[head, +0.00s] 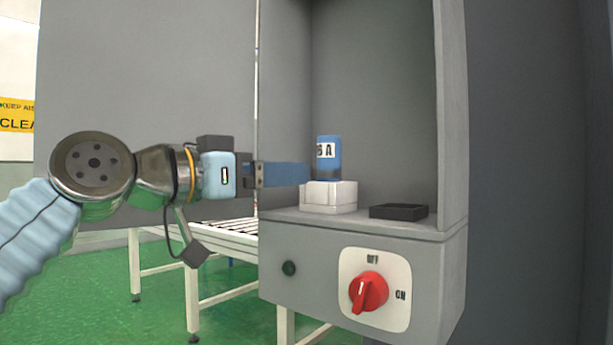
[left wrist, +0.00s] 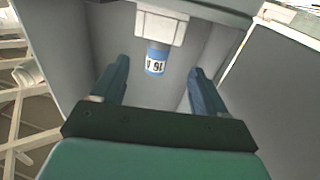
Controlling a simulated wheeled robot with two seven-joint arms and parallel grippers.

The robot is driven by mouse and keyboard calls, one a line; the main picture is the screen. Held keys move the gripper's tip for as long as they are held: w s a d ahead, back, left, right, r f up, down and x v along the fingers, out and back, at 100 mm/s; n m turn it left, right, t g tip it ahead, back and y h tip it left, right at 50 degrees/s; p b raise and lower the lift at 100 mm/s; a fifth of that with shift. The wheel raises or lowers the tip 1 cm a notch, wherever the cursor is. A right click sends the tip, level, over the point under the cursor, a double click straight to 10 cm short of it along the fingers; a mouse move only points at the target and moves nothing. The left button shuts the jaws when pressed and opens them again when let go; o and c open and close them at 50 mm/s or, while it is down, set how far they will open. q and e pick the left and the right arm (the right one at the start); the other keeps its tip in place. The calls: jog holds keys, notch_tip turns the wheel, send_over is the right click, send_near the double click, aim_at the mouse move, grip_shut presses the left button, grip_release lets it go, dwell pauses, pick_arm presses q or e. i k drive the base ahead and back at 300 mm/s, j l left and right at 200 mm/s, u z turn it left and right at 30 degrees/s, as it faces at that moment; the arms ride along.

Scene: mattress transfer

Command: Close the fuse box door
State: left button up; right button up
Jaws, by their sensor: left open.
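The grey fuse box (head: 351,232) stands open at the right of the head view. Its door (head: 145,70) is a wide grey panel swung out to the left behind my left arm; it also shows at the right of the left wrist view (left wrist: 285,95). A blue fuse (head: 328,158) with a white "A" label stands upright in a white holder (head: 328,197) inside. My left gripper (head: 307,174) is open and empty in front of the box interior. In the left wrist view the fuse (left wrist: 156,60) appears beyond and between the fingertips, apart from them. My right gripper is out of view.
A black empty socket (head: 399,212) sits right of the white holder. A white-framed roller table (head: 190,285) stands behind on the green floor (head: 90,290).

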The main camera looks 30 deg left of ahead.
aim_at(143, 74)
jog(key=k+j, duration=0.2)
jog(key=k, duration=0.3)
jog(key=k+j, duration=0.2)
jog(key=k, duration=0.25)
